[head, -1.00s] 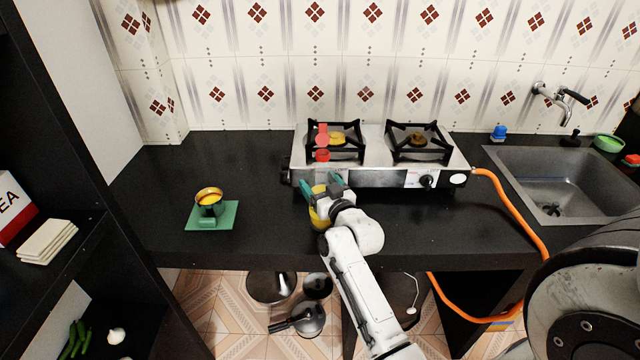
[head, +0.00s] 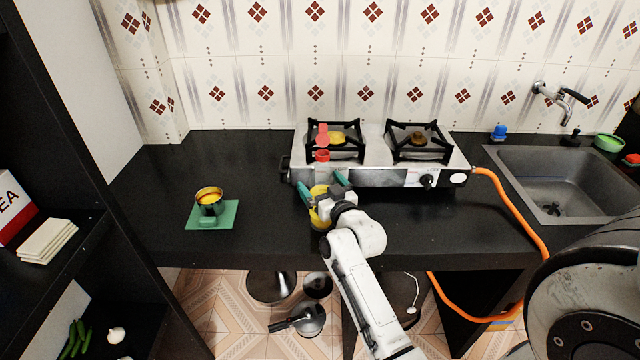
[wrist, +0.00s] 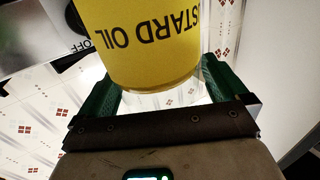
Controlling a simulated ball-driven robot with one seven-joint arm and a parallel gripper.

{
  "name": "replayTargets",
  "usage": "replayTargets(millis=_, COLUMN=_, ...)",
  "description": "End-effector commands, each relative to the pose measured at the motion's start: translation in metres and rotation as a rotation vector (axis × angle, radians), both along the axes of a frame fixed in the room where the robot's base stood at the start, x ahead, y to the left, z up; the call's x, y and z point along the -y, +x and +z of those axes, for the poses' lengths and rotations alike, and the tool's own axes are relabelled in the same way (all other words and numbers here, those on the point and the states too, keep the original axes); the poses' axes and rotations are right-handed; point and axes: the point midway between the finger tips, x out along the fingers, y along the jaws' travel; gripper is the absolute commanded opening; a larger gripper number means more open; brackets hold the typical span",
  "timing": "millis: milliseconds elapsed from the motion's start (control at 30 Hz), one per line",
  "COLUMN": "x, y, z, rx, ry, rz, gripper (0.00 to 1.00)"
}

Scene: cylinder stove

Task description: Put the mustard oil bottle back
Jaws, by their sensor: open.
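The mustard oil bottle (head: 318,191) is yellow and stands on the black counter in front of the stove. Its label reads "STARD OIL" upside down in the wrist view (wrist: 148,40). My gripper (head: 323,187) is open, with its green fingers on either side of the bottle. The fingers flank the bottle in the wrist view too, where its yellow body fills the top middle. I cannot tell whether either finger touches it. My gripper hides part of the bottle in the head view. A red cap (head: 322,156) shows just above it, before the stove.
A two-burner stove (head: 385,176) stands right behind, with an orange hose (head: 510,205) running right. A cup (head: 209,202) sits on a green mat (head: 228,218) at left. A sink (head: 530,185) is at right. A dark shelf (head: 75,180) stands far left. The counter between mat and bottle is clear.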

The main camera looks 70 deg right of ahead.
Motion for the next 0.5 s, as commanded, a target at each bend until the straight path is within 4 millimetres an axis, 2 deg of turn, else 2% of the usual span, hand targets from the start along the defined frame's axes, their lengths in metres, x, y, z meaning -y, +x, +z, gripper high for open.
replayTargets(millis=300, x=-0.042, y=-0.049, z=-0.004, rx=-0.004, ry=0.002, rz=0.001, gripper=1.00)
replayTargets(millis=500, x=-0.063, y=-0.073, z=-0.003, rx=-0.002, ry=0.003, rz=0.001, gripper=1.00)
